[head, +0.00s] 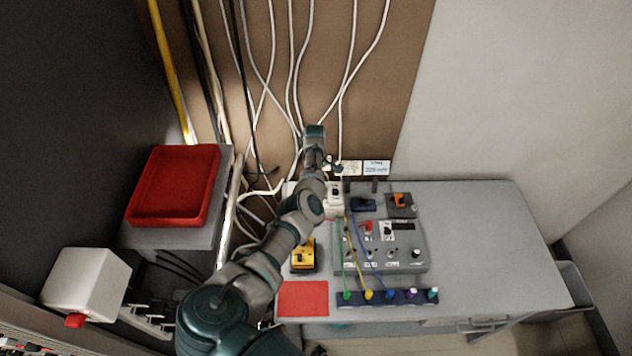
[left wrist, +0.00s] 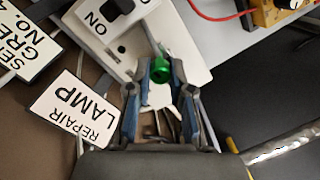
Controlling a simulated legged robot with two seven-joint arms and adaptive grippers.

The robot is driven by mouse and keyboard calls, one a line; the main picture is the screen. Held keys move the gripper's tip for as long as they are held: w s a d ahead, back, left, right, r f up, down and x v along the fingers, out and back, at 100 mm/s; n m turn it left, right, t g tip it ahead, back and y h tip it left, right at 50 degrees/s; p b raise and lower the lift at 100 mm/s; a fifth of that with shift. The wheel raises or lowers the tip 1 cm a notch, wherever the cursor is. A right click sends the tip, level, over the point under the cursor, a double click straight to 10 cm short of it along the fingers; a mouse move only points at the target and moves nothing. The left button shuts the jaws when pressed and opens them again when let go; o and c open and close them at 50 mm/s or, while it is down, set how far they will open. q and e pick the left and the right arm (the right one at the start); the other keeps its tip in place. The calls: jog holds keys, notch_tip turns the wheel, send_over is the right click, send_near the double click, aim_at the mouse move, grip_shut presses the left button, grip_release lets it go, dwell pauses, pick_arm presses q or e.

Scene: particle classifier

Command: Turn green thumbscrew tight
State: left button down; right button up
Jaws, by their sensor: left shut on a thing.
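The green thumbscrew (left wrist: 160,68) sits at the edge of a white switch unit (left wrist: 185,65) in the left wrist view. My left gripper (left wrist: 163,76) has its two fingers on either side of the thumbscrew and is shut on it. In the head view, my left arm reaches over the bench and my left gripper (head: 334,167) is at the back, by the wall. The white switch unit (head: 335,207) shows just in front of it. The thumbscrew cannot be made out in the head view. My right gripper is not in view.
Labels, one reading REPAIR LAMP (left wrist: 75,110), stand beside the switch unit. A grey control box (head: 405,258), a yellow meter (head: 303,262) and a red mat (head: 302,299) lie on the bench (head: 490,240). Cables hang behind. A red tray (head: 207,215) stands left. The bench's right side is clear.

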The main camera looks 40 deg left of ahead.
pick_arm(q)
jog(key=m, duration=0.4)
jog(key=shift+d+f+m, duration=0.15)
jog(key=shift+m, duration=0.25)
jog(key=m+b, duration=0.1)
jog(key=m, duration=0.4)
jog(key=shift+w+g, duration=0.1)
jog(key=shift+g, duration=0.3)
jog(key=m, duration=0.4)
jog(key=shift+b, duration=0.35)
jog(key=shift+w+m+y, duration=0.1)
jog(key=shift+m+y, duration=0.3)
jog(key=shift+m, duration=1.3)
jog(key=c, duration=1)
grip_release()
